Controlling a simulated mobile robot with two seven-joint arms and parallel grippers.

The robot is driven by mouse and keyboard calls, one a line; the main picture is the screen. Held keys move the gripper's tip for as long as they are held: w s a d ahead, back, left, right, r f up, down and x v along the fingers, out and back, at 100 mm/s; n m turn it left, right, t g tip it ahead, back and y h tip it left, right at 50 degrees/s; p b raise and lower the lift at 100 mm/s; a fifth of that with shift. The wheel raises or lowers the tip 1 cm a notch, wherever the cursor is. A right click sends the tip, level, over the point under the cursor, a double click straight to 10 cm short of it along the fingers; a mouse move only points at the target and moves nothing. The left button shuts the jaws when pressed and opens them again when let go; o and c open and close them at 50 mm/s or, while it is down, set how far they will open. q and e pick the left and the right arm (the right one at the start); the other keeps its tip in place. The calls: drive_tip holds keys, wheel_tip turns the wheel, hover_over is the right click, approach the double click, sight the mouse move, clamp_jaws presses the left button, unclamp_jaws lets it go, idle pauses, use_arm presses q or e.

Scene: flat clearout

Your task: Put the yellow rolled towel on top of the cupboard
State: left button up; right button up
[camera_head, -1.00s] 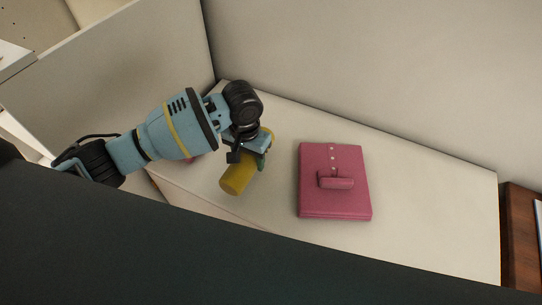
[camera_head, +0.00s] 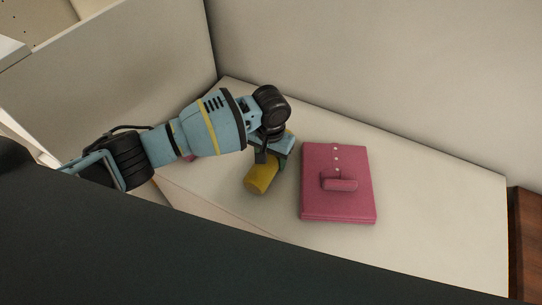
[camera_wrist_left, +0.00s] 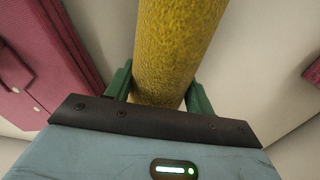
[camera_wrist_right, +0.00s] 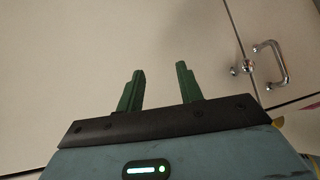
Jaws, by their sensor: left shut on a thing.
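The yellow rolled towel (camera_head: 261,179) is in my left gripper (camera_head: 271,158), above or on a pale flat top (camera_head: 420,205) that looks like the top of the cupboard. I cannot tell whether the towel touches that top. The left wrist view shows the towel (camera_wrist_left: 176,45) between the two green fingers of the left gripper (camera_wrist_left: 159,92), which are shut on it. My right gripper (camera_wrist_right: 160,78) shows only in the right wrist view, open and empty, before a pale panel.
A pink folder-like case (camera_head: 337,190) with a strap lies flat just right of the towel. A small pink thing (camera_head: 188,158) is partly hidden behind my left arm. Pale walls stand behind and left. The top's right part is clear. A metal handle (camera_wrist_right: 279,62) shows in the right wrist view.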

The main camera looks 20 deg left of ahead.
use_arm(q)
drive_tip(key=o, duration=1)
use_arm(e)
drive_tip(key=shift+d, duration=0.1)
use_arm(q)
drive_tip(key=shift+o, duration=0.2)
wheel_tip(320, 180, up, 11)
drive_tip(key=shift+r+p, duration=0.1)
drive_tip(key=shift+p, duration=0.6)
drive_tip(key=shift+r, duration=0.5)
use_arm(e)
drive_tip(key=shift+w+d+r, duration=0.15)
drive_tip(key=shift+w+r, duration=0.7)
drive_tip(key=shift+r, duration=0.1)
